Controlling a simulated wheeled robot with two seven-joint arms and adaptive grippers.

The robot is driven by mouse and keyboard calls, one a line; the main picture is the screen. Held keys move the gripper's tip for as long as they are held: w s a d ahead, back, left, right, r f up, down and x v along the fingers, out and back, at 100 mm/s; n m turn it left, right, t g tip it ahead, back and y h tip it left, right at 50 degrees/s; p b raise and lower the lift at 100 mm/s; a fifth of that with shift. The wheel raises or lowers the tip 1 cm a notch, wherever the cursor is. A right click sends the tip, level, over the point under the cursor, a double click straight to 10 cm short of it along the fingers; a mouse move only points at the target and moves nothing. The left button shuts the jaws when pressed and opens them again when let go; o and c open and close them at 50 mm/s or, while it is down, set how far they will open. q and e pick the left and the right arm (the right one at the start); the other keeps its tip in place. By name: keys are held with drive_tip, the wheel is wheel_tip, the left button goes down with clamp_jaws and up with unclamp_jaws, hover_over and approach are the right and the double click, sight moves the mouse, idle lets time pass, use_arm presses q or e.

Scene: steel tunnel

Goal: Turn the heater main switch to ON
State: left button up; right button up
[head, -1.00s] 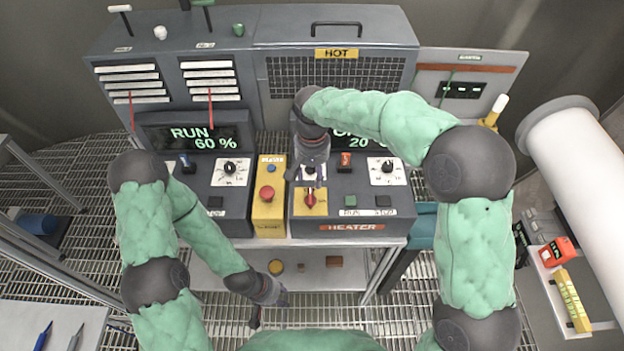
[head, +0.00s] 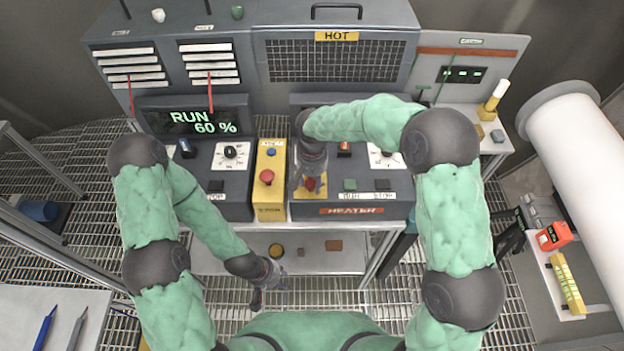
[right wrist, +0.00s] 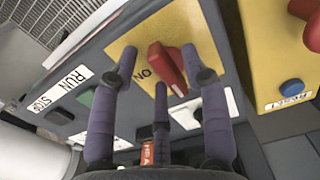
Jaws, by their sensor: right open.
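The heater main switch is a red handle (head: 311,185) on a yellow plate (head: 328,188), at the left of the heater panel. In the right wrist view the red handle (right wrist: 166,68) shows close up, with the word ON beside it. My right gripper (head: 311,176) is over the switch and partly hides it. In the right wrist view its open fingers (right wrist: 160,62) are on either side of the handle; I cannot tell whether they touch it. My left gripper (head: 260,296) hangs low in front of the bench, away from the switch; its jaw state is unclear.
A yellow box with a red button (head: 267,176) stands just left of the switch. Green (head: 350,184) and dark (head: 382,184) buttons are to its right. The left display (head: 200,122) reads RUN 60 %. My right arm hides the heater display.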

clamp_jaws()
